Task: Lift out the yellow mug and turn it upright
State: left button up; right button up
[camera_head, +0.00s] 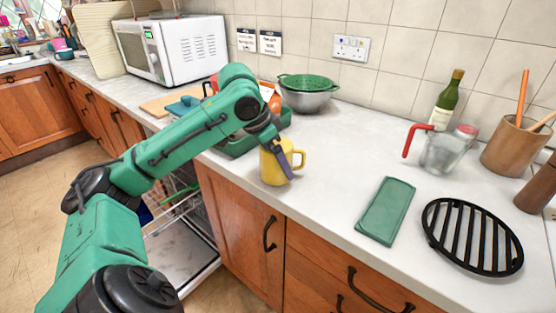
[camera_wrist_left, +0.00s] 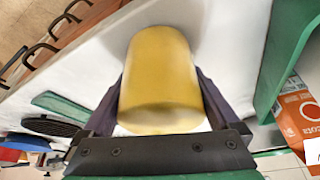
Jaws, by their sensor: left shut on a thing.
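The yellow mug (camera_head: 272,168) is by the front edge of the counter, its handle pointing right in the head view. It looks upright there, but its opening is hidden by my gripper. My left gripper (camera_head: 278,158) is shut on the mug, one dark finger showing across its right side. In the left wrist view the mug (camera_wrist_left: 160,70) sits between the two fingers of the gripper (camera_wrist_left: 160,95). I cannot tell whether its base touches the counter. My right gripper is out of view.
A green tray (camera_head: 238,146) is behind the mug, near a colander in a metal bowl (camera_head: 308,98). The open dishwasher (camera_head: 180,245) is below left.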

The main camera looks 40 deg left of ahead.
pick_arm(q)
jog(key=shift+f, duration=0.25)
jog(key=o, duration=1.3)
jog(key=p+v, duration=0.3)
jog(key=v, duration=1.1)
jog(key=shift+s+r, duration=0.2)
jog(key=shift+r, duration=0.1)
